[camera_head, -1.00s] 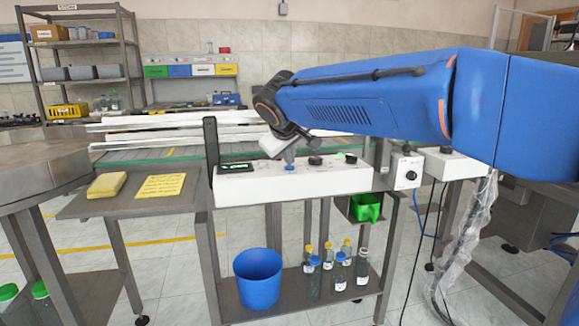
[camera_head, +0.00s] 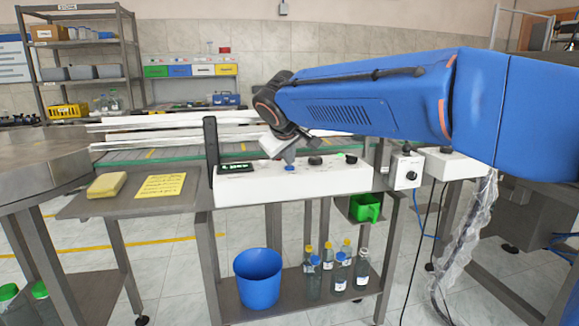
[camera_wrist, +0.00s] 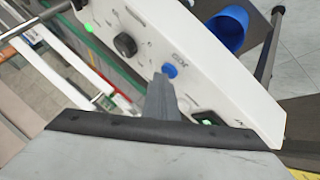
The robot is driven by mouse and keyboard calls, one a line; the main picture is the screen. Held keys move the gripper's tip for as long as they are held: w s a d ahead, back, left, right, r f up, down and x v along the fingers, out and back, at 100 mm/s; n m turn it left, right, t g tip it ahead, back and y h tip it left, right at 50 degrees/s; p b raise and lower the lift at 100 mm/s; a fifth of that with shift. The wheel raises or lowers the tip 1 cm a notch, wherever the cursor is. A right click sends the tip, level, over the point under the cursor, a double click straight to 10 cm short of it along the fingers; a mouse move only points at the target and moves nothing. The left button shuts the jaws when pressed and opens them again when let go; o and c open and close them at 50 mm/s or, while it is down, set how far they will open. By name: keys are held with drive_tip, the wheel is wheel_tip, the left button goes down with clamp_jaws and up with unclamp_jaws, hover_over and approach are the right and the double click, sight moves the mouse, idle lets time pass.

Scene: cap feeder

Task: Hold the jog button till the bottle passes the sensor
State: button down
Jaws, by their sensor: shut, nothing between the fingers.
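The white control panel (camera_head: 300,182) stands on the table's front edge with the blue jog button (camera_head: 289,168) on it. In the wrist view the jog button (camera_wrist: 169,71) lies just beyond my fingertips, beside a printed label. My gripper (camera_head: 289,156) is shut and empty, pointing down at the button; its fingers also show in the wrist view (camera_wrist: 162,82). The tip is at or very near the button; I cannot tell whether it presses it. The conveyor (camera_head: 150,155) runs behind the panel, partly hidden by my arm. I cannot make out a bottle on it or the sensor.
A yellow sponge (camera_head: 106,186) and a yellow note (camera_head: 161,186) lie left. Several bottles (camera_head: 340,272) and a blue bucket (camera_head: 258,279) are on the shelf below.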

sight(289, 168)
drive_tip(key=shift+r, duration=0.95)
wheel_tip(289, 168, up, 5)
drive_tip(key=shift+f, duration=0.1)
idle(0.5)
